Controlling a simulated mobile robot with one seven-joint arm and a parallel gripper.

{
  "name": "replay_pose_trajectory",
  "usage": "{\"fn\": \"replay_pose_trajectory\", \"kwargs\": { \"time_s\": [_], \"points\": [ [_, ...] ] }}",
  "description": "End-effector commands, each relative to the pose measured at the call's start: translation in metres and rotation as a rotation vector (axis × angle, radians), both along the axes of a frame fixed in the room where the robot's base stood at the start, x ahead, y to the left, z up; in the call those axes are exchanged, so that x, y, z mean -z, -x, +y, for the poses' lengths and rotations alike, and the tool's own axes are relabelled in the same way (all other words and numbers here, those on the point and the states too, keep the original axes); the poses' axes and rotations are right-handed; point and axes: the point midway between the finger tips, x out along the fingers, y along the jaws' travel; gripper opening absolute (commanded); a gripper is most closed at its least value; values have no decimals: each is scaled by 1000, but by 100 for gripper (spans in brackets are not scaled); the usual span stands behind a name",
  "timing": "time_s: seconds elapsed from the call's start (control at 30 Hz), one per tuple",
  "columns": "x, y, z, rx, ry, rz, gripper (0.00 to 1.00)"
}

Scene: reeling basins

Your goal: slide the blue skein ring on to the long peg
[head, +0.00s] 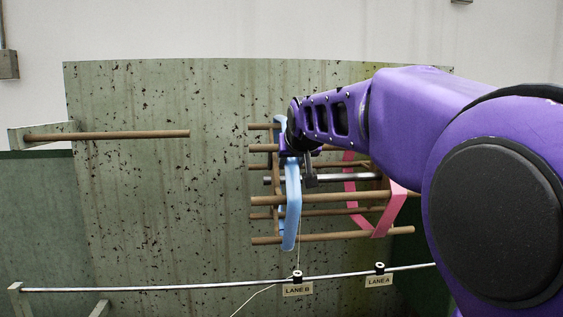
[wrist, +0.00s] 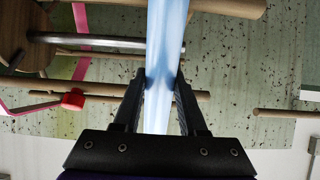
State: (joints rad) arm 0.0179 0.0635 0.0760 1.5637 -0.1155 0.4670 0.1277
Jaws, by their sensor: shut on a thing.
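The blue skein ring (head: 290,205) is a tall light-blue band near the left end of the wooden reel (head: 330,198). It appears to sit around the reel's bars, whose ends stick out to its left. My gripper (wrist: 160,80) is shut on the blue ring, which runs between its two dark fingers in the wrist view. In the head view the fingers are mostly hidden behind my purple arm. The long peg (head: 110,135) is a bare wooden rod at the left, pointing right from its bracket, well apart from the ring.
A pink ring (head: 350,190) is around the reel's right part. A metal shaft (head: 345,178) runs through the reel's middle. A metal rail (head: 200,284) with LANE B (head: 297,290) and LANE A tags crosses below. A red knob (wrist: 73,99) shows in the wrist view. Space between peg and reel is clear.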

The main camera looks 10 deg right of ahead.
Motion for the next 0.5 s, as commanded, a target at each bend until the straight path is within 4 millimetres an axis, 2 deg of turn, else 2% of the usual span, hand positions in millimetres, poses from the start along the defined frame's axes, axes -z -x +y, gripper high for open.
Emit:
{"fn": "replay_pose_trajectory", "kwargs": {
  "time_s": [0.2, 0.5],
  "points": [
    [0, 0, 11, 0, 1, -1, 0],
    [0, 0, 12, 0, 0, -1, 0]
  ]
}}
